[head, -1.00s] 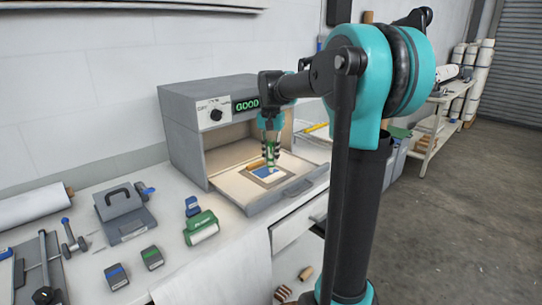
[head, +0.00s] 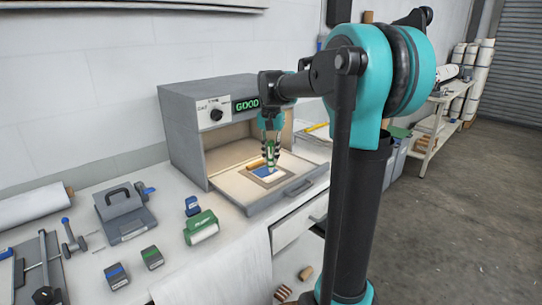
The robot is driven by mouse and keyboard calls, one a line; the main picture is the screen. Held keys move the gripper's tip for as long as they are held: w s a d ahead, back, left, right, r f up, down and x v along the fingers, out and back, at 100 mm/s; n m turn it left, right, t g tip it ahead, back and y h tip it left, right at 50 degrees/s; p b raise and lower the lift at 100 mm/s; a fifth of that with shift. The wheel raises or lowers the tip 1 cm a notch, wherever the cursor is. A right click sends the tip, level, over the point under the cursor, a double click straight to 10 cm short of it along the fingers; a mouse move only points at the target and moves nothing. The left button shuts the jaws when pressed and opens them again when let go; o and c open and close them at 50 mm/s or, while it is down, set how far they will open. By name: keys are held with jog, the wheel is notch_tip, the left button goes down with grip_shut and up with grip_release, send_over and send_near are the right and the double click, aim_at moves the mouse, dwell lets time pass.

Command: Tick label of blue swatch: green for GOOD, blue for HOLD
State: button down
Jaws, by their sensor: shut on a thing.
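The display (head: 247,105) on the grey press box reads GOOD in green letters. A blue swatch (head: 266,172) lies in a brown-framed sheet on the pull-out tray at the mouth of the box. A pale area beside the blue may be its label, but it is too small to read. My gripper (head: 270,148) points down over the swatch, shut on a slim green marker (head: 270,158). The marker's lower end is at or just above the swatch; I cannot tell whether it touches. Any tick mark is too small to make out.
The tray (head: 290,195) has a front handle. Left of the box lie a green tool (head: 201,227), a blue one (head: 192,206), and two dark pads with green (head: 152,257) and blue (head: 117,275) marks. The box walls and roof (head: 205,95) enclose the space behind the gripper.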

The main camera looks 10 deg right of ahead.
jog(key=shift+f, duration=0.65)
dwell(1.1)
jog(key=shift+d, duration=0.15)
jog(key=shift+s+d, duration=0.15)
jog(key=shift+d, duration=0.25)
dwell(0.9)
jog(key=shift+w, duration=0.2)
jog(key=shift+w+d+r, duration=0.1)
jog(key=shift+w+d, duration=0.1)
jog(key=shift+w, duration=0.1)
jog(key=shift+w, duration=0.1)
dwell(1.4)
jog(key=shift+w+d, duration=0.15)
jog(key=shift+w, duration=0.3)
dwell(0.5)
